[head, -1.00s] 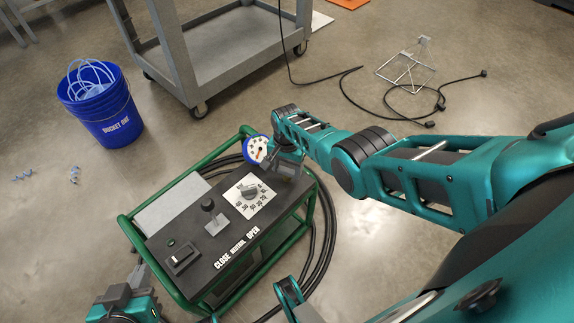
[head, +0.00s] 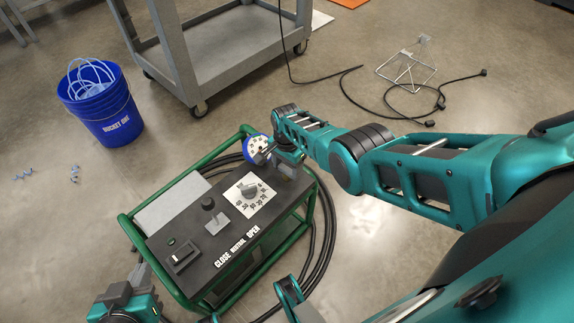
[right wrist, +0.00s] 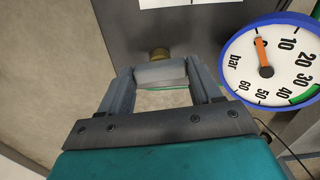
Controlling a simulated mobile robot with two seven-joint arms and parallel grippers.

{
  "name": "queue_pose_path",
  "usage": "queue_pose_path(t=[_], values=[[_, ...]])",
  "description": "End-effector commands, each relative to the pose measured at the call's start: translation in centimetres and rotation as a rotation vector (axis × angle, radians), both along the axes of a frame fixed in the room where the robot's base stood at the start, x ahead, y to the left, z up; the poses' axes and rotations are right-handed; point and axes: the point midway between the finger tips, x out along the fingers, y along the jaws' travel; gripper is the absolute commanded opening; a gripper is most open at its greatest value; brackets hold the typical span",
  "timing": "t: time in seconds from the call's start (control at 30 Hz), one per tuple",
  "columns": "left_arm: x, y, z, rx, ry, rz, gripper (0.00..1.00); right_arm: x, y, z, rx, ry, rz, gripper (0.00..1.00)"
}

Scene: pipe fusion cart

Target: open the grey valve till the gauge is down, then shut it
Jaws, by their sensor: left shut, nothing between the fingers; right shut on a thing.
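My right gripper (head: 264,155) is at the far right corner of the black control box. In the right wrist view my right gripper (right wrist: 160,80) is shut on the grey valve (right wrist: 160,73), a grey handle on a brass stem. The gauge (right wrist: 280,62) is beside it, with a blue rim and a white face marked in bar. Its orange needle points up, just left of the 10, near the low end of the scale. The gauge (head: 254,142) is partly covered in the head view. My left gripper (head: 136,278) is shut and empty by the box's left end.
The control box (head: 190,240) has a dial knob (head: 249,190), a lever (head: 213,217) and a switch, inside a green tube frame (head: 128,222). Black hoses curl around its right side. A blue bucket (head: 108,122) and a grey cart (head: 190,60) stand behind on the floor.

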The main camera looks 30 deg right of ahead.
Motion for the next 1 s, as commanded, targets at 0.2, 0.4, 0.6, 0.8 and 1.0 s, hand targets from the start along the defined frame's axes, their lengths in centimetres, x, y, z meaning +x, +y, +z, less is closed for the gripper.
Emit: queue_pose_path(t=[0.2, 0.4, 0.6, 0.8, 1.0], values=[[0.0, 0.0, 0.0, -0.001, -0.001, 0.001, 0.00, 0.0, 0.0, 0.0, 0.000, 0.000, 0.001, 0.80], [0.0, 0.0, 0.1, -0.001, -0.001, 0.001, 0.00, 0.0, 0.0, 0.0, 0.000, 0.000, 0.001, 0.89], [0.0, 0.0, 0.4, -0.001, -0.002, 0.000, 0.00, 0.0, 0.0, 0.3, -0.001, 0.000, 0.001, 0.89], [0.1, 0.0, 2.5, 0.002, -0.003, -0.002, 0.00, 0.0, 0.0, 2.7, 0.000, -0.001, 0.001, 0.89], [0.1, 0.1, 5.5, 0.006, -0.004, -0.004, 0.00, 0.0, 0.0, 6.2, 0.000, -0.002, 0.001, 0.89]])
